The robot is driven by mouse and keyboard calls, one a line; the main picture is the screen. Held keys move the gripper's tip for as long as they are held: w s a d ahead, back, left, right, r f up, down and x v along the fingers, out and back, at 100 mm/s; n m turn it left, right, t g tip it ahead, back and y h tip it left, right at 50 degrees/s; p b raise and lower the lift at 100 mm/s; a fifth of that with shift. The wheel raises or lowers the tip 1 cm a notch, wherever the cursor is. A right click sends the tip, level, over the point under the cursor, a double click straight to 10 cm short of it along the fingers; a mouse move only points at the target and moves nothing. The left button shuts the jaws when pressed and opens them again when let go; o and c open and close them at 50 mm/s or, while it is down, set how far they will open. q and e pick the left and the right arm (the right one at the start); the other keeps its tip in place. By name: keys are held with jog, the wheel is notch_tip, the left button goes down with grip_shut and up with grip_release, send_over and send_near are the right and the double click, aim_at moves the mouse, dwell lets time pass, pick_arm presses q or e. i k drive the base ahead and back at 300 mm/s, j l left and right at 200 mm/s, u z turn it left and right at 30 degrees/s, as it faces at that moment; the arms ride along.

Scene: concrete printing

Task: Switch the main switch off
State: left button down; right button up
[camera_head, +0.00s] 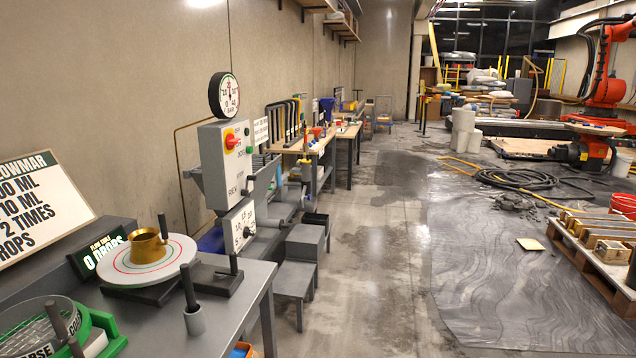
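The main switch appears to be the red knob on a yellow plate (232,141), on the front of a grey control box (213,170). The box stands left of centre, behind the near bench. The knob's exact setting is too small to tell. A round pressure gauge (224,95) sits on top of the box, and a white dial panel (238,228) is below it. Neither of my grippers can be made out in the head view, and nothing is seen touching the switch.
The near grey bench (235,308) holds a flow table (150,268) with a brass ring (148,246), a green-rimmed sieve (40,325) and signs. A grey step (295,283) stands beyond it. Concrete floor is clear in the middle. A loaded pallet (590,262) and orange robot arm (597,90) are right.

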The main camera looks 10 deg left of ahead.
aim_at(231, 140)
jog(key=i+u, duration=0.25)
jog(key=i, duration=0.25)
jog(key=i+l+u, duration=0.2)
jog(key=i, duration=0.25)
jog(key=i+l+u, duration=0.25)
jog(key=i, duration=0.2)
